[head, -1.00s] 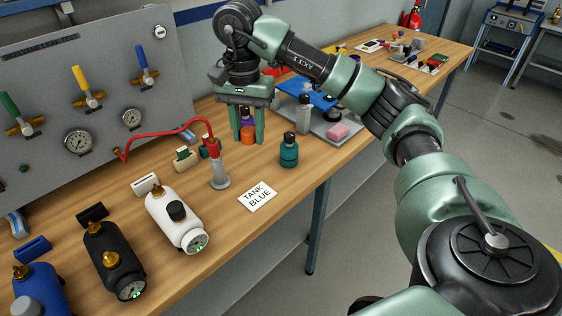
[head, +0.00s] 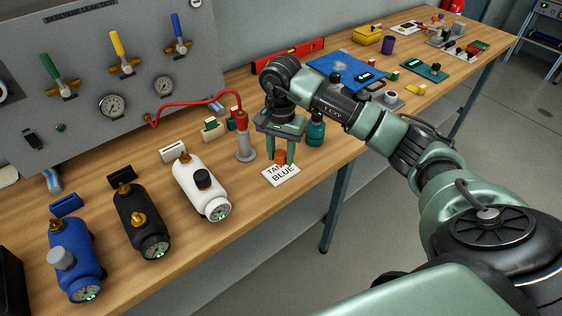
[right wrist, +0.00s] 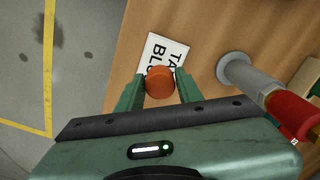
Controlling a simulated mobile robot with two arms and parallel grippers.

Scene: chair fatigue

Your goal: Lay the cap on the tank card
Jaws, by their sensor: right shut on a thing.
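The tank card (head: 282,177), white with the black words "TANK BLUE", lies flat on the wooden bench. My right gripper (head: 282,157) points down over the card's back part and is shut on the orange cap (head: 280,156). In the right wrist view the round orange cap (right wrist: 160,84) sits between the two green fingertips and overlaps the near edge of the card (right wrist: 160,52). I cannot tell whether the cap touches the card. The fingers and cap hide some of the lettering. My left gripper is not in view.
A grey stand with a red hose handle (head: 244,140) is just left of the card. A teal bottle (head: 315,131) stands close behind right. White (head: 195,180), black (head: 130,215) and blue (head: 72,250) tanks lie to the left. The bench's front edge is near.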

